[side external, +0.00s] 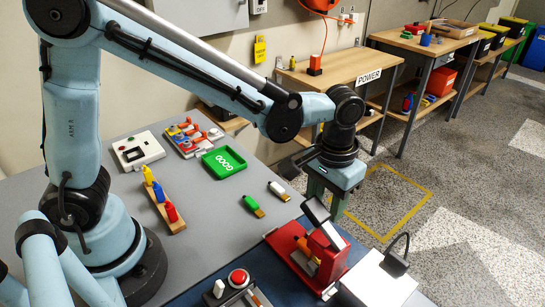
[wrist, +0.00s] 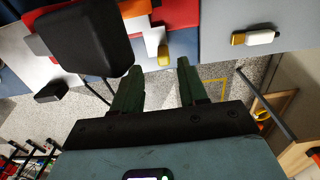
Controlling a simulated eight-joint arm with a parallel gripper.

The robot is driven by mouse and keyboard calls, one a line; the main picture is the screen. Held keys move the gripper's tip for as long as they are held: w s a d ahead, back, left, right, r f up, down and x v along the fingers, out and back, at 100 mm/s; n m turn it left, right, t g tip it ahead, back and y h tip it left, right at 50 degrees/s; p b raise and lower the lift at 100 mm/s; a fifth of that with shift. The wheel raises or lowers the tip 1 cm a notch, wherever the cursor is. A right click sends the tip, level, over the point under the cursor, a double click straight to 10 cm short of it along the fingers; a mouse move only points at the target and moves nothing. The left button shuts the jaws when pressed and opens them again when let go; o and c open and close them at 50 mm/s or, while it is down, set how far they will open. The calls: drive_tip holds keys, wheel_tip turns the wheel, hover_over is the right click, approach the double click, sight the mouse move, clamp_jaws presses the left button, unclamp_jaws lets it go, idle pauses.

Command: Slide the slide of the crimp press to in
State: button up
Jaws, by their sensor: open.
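The crimp press (side external: 328,262) is red with a tilted black and grey head (side external: 316,210) and stands on a dark blue mat. An orange piece (side external: 301,245) with a yellow end sits at its front; I cannot tell for sure which part is the slide. In the wrist view the press's black block (wrist: 82,40) is at upper left, and a yellow knob (wrist: 164,56) shows beside a white strip. My gripper (side external: 325,196) is open and empty, just beyond the press, its green fingers pointing down. In the wrist view the yellow knob appears between the fingertips (wrist: 158,66), without visible contact.
A white box (side external: 378,282) with a black stalk stands right of the press. A red-button box (side external: 238,278) is at its left.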

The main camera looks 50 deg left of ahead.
wheel_tip(320, 180, up, 7)
drive_tip(key=shift+r, duration=0.2)
idle(0.4)
drive_tip(key=s+a+t, duration=0.3)
drive_tip(key=a, duration=0.5)
drive_tip(key=s+a+t, duration=0.3)
drive_tip(key=a+t, duration=0.1)
drive_tip(key=a, duration=0.4)
drive_tip(key=shift+f, duration=0.25)
